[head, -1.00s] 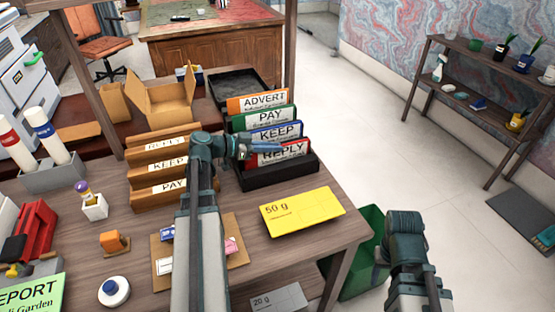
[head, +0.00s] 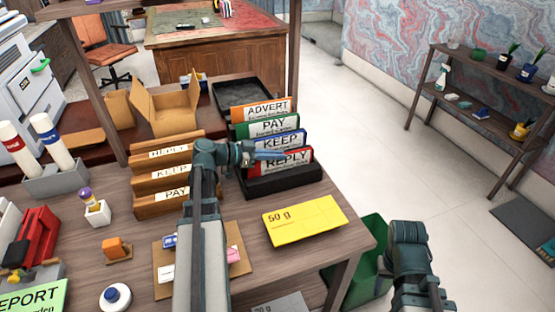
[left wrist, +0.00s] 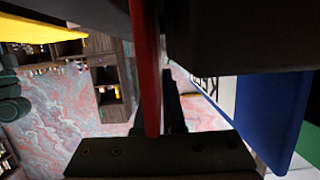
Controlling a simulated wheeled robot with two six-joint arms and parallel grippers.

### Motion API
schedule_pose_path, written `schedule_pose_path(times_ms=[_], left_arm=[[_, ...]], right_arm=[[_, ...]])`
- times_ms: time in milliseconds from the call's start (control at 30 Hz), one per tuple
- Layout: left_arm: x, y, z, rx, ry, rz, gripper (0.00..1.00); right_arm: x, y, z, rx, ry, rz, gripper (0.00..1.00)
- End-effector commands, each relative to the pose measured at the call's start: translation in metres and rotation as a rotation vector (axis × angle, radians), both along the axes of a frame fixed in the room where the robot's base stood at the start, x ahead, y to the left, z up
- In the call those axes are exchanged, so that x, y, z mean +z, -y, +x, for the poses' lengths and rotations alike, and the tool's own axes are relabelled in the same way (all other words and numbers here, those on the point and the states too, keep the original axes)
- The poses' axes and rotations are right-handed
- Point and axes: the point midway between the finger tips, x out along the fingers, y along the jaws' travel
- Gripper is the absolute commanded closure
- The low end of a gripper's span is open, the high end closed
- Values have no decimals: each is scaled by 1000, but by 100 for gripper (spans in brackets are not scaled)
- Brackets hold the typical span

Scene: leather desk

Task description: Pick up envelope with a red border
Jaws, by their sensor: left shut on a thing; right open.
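The red-bordered envelope, labelled REPLY (head: 291,161), stands upright in the front slot of a black rack (head: 283,187) on the desk. Its red edge also shows as a vertical strip in the left wrist view (left wrist: 147,65). My left gripper (head: 272,155) reaches in from the left at the envelope's upper edge. It is shut on the red-bordered envelope, whose edge runs between the fingers in the left wrist view. The envelope's lower part is hidden in the rack. My right arm is at the lower right; its fingers are not visible.
Blue KEEP (head: 281,143), green PAY (head: 274,125) and orange ADVERT (head: 265,108) envelopes stand close behind in the rack. A wooden sorter (head: 160,203) is left of my arm. A yellow 50 g parcel (head: 310,222) lies in front, near the desk's right edge.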

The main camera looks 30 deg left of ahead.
Motion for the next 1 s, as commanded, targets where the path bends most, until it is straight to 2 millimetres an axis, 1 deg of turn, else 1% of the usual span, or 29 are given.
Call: schedule_pose_path(times_ms=[167, 267, 600, 700, 833, 1000], left_arm=[[14, 0, 0, 0, 0, 0, 100], [26, 0, 0, 0, 0, 0, 100], [79, 0, 0, 0, 0, 0, 100], [92, 0, 0, 0, 0, 0, 100], [99, 0, 0, 0, 0, 0, 100], [99, 0, 0, 0, 0, 0, 100]], right_arm=[[14, 0, 0, 0, 0, 0, 50], [26, 0, 0, 0, 0, 0, 50], [79, 0, 0, -1, 0, 0, 50], [92, 0, 0, -1, 0, 0, 50], [99, 0, 0, -1, 0, 0, 50], [99, 0, 0, -1, 0, 0, 50]])
